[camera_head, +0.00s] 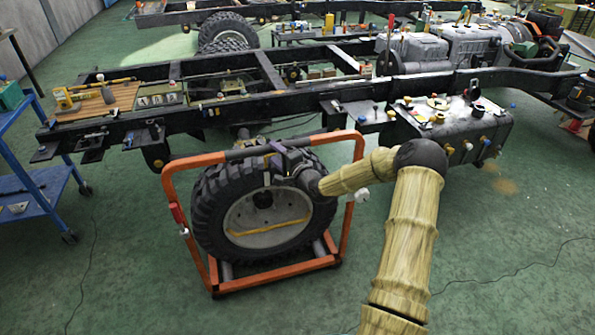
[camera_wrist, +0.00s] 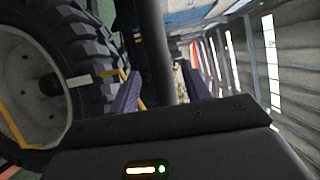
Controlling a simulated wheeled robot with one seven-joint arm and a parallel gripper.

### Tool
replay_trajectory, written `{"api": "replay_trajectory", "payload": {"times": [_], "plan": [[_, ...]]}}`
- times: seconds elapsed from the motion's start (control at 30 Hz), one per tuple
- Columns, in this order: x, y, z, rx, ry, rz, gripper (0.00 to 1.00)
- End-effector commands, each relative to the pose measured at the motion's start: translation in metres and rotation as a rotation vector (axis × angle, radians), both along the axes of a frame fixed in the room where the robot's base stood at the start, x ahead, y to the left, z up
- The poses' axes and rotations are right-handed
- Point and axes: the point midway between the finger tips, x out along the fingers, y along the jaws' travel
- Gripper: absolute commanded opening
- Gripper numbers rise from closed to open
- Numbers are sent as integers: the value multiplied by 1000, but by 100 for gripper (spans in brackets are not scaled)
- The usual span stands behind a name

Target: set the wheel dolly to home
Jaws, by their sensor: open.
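The wheel dolly (camera_head: 354,213) is an orange tubular frame with a dark sleeve (camera_head: 250,151) on its top bar. It stands upright on the green floor and carries a big black tyre (camera_head: 210,213) with a pale hub. My gripper (camera_head: 272,152) is at the top bar, near the dark sleeve and the tyre's upper edge. In the wrist view my gripper (camera_wrist: 157,85) is open, its two purple fingers apart, with a dark bar (camera_wrist: 160,45) showing between them. The tyre (camera_wrist: 75,35) is to the left there. I cannot tell whether the fingers touch the bar.
A long black chassis frame (camera_head: 235,112) runs behind the dolly, with a dark tank-like box (camera_head: 455,133) at its right. A blue cart (camera_head: 38,195) stands at the left. Thin cables lie on the floor. The green floor (camera_head: 500,270) at the front right is mostly clear.

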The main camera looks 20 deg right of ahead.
Motion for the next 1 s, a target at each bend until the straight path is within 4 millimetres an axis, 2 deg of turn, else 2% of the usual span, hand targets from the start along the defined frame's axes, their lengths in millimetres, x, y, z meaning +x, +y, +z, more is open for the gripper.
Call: {"api": "replay_trajectory", "payload": {"times": [0.3, 0.5, 0.67, 1.0], "plan": [[-61, -21, 0, 1, 3, -2, 47], [-93, -31, 0, 0, 0, -2, 47], [-103, -33, 0, 0, -1, -1, 47], [-103, -33, 0, 0, -1, 0, 47]]}}
